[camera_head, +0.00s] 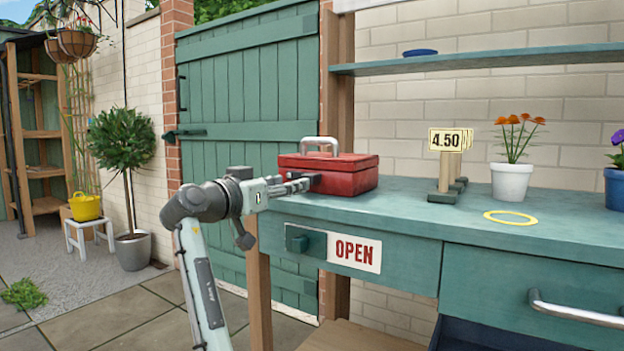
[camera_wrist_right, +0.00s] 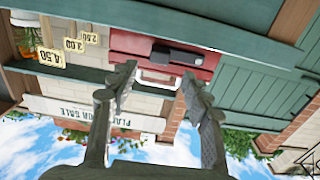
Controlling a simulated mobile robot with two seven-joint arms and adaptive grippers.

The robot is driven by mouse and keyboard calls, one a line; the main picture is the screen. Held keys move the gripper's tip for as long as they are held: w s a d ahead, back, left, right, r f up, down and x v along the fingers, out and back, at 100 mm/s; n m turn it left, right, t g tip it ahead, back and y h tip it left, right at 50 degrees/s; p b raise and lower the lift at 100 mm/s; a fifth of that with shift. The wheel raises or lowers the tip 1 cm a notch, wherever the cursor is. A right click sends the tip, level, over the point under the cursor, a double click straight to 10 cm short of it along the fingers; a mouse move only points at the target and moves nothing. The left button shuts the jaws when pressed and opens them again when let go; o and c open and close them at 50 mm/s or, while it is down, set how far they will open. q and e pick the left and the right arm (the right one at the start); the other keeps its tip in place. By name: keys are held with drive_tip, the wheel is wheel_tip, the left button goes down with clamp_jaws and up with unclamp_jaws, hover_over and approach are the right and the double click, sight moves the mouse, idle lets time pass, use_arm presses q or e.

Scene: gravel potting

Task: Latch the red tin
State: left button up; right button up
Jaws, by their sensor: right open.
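The red tin (camera_head: 345,181) stands on the left end of the green bench, its lid down and its pale handle (camera_head: 320,143) upright on top. My right gripper (camera_head: 304,184) is at the tin's left side, with its fingertips close to a dark latch. In the right wrist view, the picture is upside down. There the red tin (camera_wrist_right: 130,46) shows beyond my two spread fingers (camera_wrist_right: 160,82), with the dark latch (camera_wrist_right: 180,57) on its face. Nothing is between the fingers. I cannot tell whether they touch the latch, or whether it is fastened. My left gripper is not in view.
On the bench (camera_head: 420,213) stand price signs (camera_head: 444,140), an orange-flowered white pot (camera_head: 511,181) and a blue pot (camera_head: 614,188). A yellow ring (camera_head: 510,217) lies flat there. An OPEN sign (camera_head: 354,252) is on the bench front.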

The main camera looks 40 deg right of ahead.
sight(299, 177)
drive_tip(key=x, duration=0.7)
drive_tip(key=shift+d, duration=0.2)
clamp_jaws()
